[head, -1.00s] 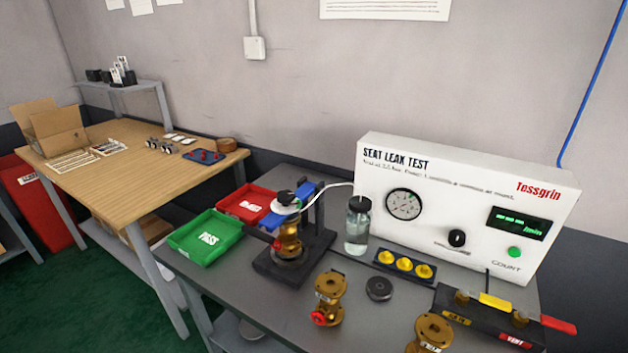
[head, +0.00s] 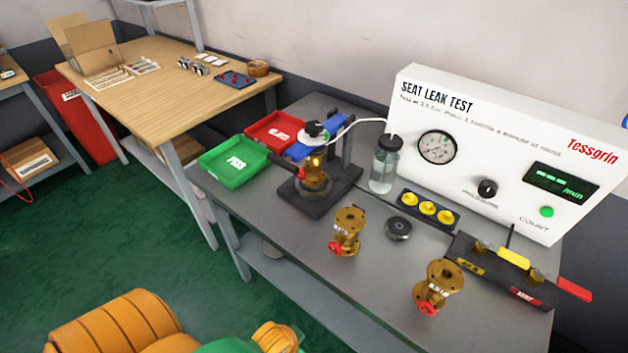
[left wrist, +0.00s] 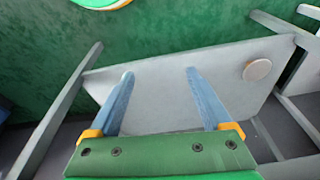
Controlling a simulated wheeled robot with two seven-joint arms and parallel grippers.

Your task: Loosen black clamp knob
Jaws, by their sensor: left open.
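The black clamp knob (head: 314,128) sits on top of the clamp fixture, above a white disc. A brass valve (head: 315,168) stands upright under it on the dark fixture base (head: 340,188). In the left wrist view my left gripper (left wrist: 158,75) is open and empty, its two blue-grey fingers apart over the bench's lower shelf (left wrist: 200,85). In the head view only orange and green parts of my arm show at the bottom left; the fingers are not visible there. My right gripper is not in view.
Green (head: 233,162) and red (head: 275,131) trays lie left of the fixture. A bottle (head: 386,165), two loose brass valves (head: 347,232) (head: 440,285), a black puck (head: 398,228), a yellow-plug tray (head: 429,208) and the test panel (head: 470,150) stand right. The bench's front left edge is clear.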

